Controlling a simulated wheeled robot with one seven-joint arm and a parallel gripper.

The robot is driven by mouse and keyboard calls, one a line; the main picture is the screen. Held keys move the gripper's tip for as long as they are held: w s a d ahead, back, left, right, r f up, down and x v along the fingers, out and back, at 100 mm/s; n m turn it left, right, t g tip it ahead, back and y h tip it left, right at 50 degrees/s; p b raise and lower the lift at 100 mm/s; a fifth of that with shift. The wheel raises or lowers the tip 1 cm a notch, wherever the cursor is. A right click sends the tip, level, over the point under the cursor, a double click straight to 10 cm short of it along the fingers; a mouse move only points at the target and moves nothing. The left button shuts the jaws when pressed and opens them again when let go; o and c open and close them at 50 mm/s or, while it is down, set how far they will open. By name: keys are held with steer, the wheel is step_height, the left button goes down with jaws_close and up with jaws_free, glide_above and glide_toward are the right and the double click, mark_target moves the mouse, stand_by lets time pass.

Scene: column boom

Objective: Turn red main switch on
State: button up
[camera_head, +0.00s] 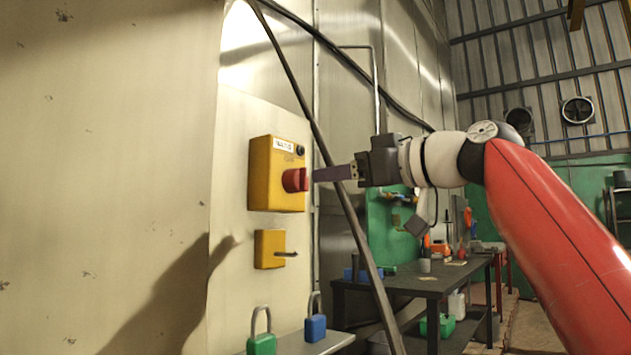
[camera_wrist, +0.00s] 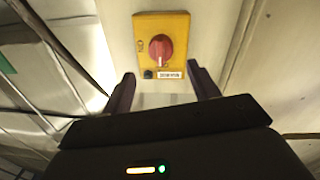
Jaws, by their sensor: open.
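The red main switch (camera_head: 295,180) is a rotary knob on a yellow box (camera_head: 262,175) fixed to the pale wall panel. A white label and a small black round part sit at the top of the box. In the wrist view the red knob (camera_wrist: 161,48) shows on the yellow box (camera_wrist: 180,25), ahead of and between my fingers. My gripper (camera_head: 318,175) points at the knob from the right in the head view, its fingertips close to it. In the wrist view my gripper (camera_wrist: 158,80) is open, with nothing between the two dark fingers. Contact with the knob cannot be made out.
A smaller yellow box with a grey peg (camera_head: 270,249) is below the switch box. A green padlock (camera_head: 261,343) and a blue padlock (camera_head: 315,328) stand on a small shelf underneath. A dark cable (camera_head: 325,150) runs diagonally near my gripper. A workbench (camera_head: 430,284) stands behind.

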mark_target(306, 178)
steer(key=p+x, duration=0.3)
steer(key=x, duration=0.3)
steer(key=shift+a+r, duration=0.15)
steer(key=shift+a, duration=0.05)
steer(key=shift+w+a, duration=0.4)
steer(key=shift+f, duration=0.2)
steer(key=c, duration=1)
